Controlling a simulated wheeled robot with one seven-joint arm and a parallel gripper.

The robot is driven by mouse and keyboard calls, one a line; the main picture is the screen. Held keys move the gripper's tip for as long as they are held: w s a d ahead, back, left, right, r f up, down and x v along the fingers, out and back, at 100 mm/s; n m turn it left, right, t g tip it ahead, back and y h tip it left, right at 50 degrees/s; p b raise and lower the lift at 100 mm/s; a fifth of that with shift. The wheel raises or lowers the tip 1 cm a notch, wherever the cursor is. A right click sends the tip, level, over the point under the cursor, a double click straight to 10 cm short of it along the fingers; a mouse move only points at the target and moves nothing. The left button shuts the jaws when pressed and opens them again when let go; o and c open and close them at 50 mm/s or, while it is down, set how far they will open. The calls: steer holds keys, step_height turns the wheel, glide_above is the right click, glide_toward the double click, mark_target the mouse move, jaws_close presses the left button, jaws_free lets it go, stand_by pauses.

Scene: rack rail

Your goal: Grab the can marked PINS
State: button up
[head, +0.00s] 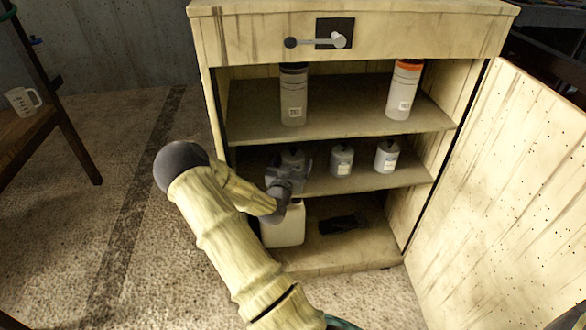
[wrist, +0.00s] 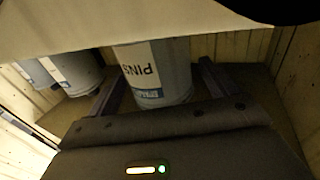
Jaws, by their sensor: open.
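The can marked PINS (wrist: 155,70) is a grey can with a white label, its lettering upside down in the wrist view. In the head view the leftmost can (head: 292,157) on the middle shelf stands upright, partly hidden behind my gripper (head: 289,168). In the wrist view my gripper (wrist: 160,88) is open, with one finger on each side of the PINS can.
Two more grey cans (head: 342,161) (head: 387,156) stand to the right on the middle shelf (head: 410,176). Two tall bottles (head: 293,95) (head: 403,90) stand on the shelf above. A white jug (head: 284,226) and a dark item (head: 343,223) are below. The cabinet door (head: 510,190) hangs open at right.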

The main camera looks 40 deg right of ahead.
mark_target(292, 152)
steer(key=c, duration=1.2)
steer(key=shift+r, duration=0.1)
steer(key=shift+r, duration=0.25)
step_height(292, 152, up, 3)
steer(key=shift+r+p, duration=0.2)
steer(key=shift+p, duration=0.6)
steer(key=p+v, duration=0.1)
steer(key=v, duration=1.7)
steer(key=shift+f, duration=0.2)
